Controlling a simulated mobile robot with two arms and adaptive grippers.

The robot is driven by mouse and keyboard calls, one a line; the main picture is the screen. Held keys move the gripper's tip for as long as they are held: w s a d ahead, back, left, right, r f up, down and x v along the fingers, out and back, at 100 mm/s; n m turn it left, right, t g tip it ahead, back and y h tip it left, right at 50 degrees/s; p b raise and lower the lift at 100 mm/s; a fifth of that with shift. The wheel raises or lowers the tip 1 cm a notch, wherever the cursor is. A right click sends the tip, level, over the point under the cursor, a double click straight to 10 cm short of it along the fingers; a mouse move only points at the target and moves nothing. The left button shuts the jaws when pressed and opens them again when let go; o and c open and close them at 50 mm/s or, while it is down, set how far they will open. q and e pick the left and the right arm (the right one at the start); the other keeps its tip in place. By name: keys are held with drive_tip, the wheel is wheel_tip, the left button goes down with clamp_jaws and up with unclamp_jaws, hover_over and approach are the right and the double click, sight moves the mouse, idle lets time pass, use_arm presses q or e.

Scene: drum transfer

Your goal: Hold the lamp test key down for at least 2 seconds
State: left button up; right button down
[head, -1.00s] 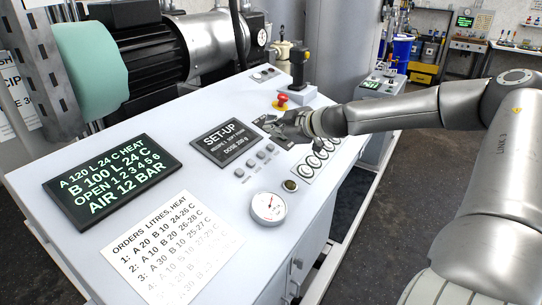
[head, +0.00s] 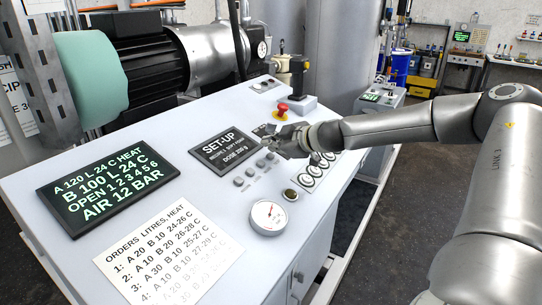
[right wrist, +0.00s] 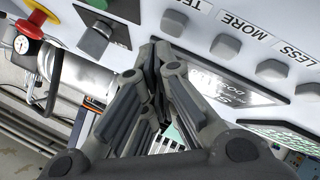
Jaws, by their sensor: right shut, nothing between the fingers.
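The white sloped panel (head: 205,235) carries a row of small grey keys beside the dark SET-UP screen (head: 221,151). In the right wrist view, the end key (right wrist: 172,22) has a label beginning "TE", cut off by the picture edge. It is the one nearest my right gripper (right wrist: 152,55), whose fingers are together and empty. In the head view the right gripper (head: 277,143) is low over the panel at the far end of the key row and partly hides it. I cannot tell whether the fingertips touch the key. My left gripper is not in view.
More keys, labelled MORE (right wrist: 225,46) and LESS (right wrist: 273,69), continue the row. A red stop button (head: 282,110) and a black-handled lever (head: 298,72) stand beyond the gripper. A round gauge (head: 268,216) and a green text screen (head: 108,187) are nearer.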

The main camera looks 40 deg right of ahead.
idle(0.8)
drive_tip(key=shift+w+f+b, duration=0.15)
drive_tip(key=shift+f+b, duration=0.25)
drive_tip(key=shift+b, duration=0.05)
drive_tip(key=shift+w+a+f+b, duration=0.1)
drive_tip(key=shift+f+b, duration=0.35)
drive_tip(key=shift+b, duration=0.05)
idle(0.6)
idle(2.3)
drive_tip(key=shift+s+r+p, duration=0.25)
drive_tip(key=shift+r+p, duration=0.65)
drive_tip(key=shift+p, duration=0.2)
drive_tip(key=shift+r+p, duration=0.45)
drive_tip(key=shift+p, duration=0.05)
drive_tip(key=r+p, duration=0.1)
drive_tip(key=s+r+p, duration=0.1)
drive_tip(key=p, duration=0.1)
drive_tip(key=r+p, duration=0.1)
drive_tip(key=p, duration=0.1)
drive_tip(key=shift+s+d+r, duration=0.3)
drive_tip(key=shift+r, duration=0.1)
